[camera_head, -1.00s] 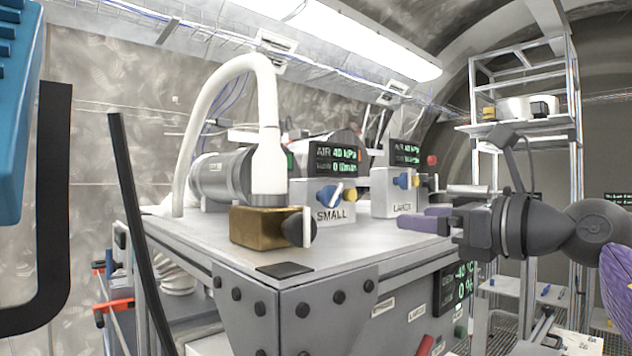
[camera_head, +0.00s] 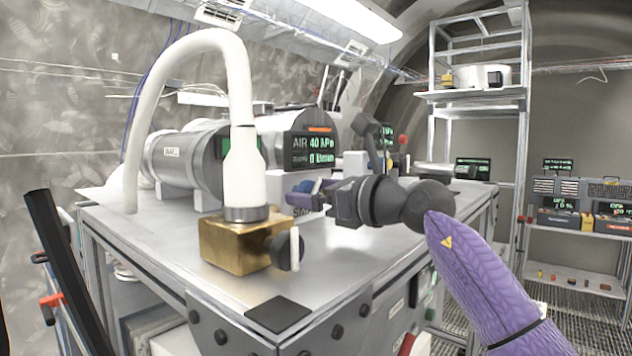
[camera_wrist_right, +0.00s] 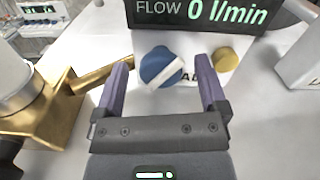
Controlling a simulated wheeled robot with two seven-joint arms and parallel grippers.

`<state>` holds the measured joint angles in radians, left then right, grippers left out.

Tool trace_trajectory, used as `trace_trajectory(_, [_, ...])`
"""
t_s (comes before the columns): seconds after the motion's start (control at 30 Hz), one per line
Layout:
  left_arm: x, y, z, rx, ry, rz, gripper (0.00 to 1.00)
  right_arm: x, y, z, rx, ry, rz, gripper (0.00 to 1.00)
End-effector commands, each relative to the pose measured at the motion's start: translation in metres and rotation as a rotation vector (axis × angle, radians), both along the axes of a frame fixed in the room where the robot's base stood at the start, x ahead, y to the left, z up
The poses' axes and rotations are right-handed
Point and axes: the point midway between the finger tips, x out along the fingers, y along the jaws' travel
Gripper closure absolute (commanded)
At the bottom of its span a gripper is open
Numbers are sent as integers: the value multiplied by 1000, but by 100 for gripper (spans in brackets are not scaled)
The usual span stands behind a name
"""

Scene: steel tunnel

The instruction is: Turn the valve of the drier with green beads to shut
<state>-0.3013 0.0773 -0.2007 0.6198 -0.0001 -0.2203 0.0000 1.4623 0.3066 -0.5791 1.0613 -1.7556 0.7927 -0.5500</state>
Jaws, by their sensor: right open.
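My right gripper (camera_head: 312,190) is open in front of the box labelled SMALL, under the display reading AIR 40 kPa. In the right wrist view the open purple fingers (camera_wrist_right: 161,68) lie either side of a blue valve knob (camera_wrist_right: 160,68) with a white bar set at a slant. The fingers look apart from the knob; the depth gap is hard to judge. The label below the knob is mostly hidden. A green patch (camera_head: 257,143) shows near the end of the grey cylinder (camera_head: 180,158); beads cannot be made out. My left gripper is not in view.
A brass block (camera_head: 235,245) with a black knob and thick white hose (camera_head: 243,165) stands left of the gripper. A yellow knob (camera_wrist_right: 225,60) is right of the blue one. The bench top (camera_head: 360,245) is mostly clear. A shelf rack (camera_head: 478,95) stands behind.

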Motion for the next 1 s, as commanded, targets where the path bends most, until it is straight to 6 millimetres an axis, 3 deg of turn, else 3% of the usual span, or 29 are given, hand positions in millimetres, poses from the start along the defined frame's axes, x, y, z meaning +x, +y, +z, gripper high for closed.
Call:
trace_trajectory(0.1, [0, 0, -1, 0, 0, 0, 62, 0, 0, -1, 0, 0, 0, 8])
trace_trajectory(0.53, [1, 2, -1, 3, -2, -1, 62, 0, 0, 0, 1, 1, 0, 99])
trace_trajectory(1.0, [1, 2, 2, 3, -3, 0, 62, 0, -1, 1, 103, 102, -1, 100])
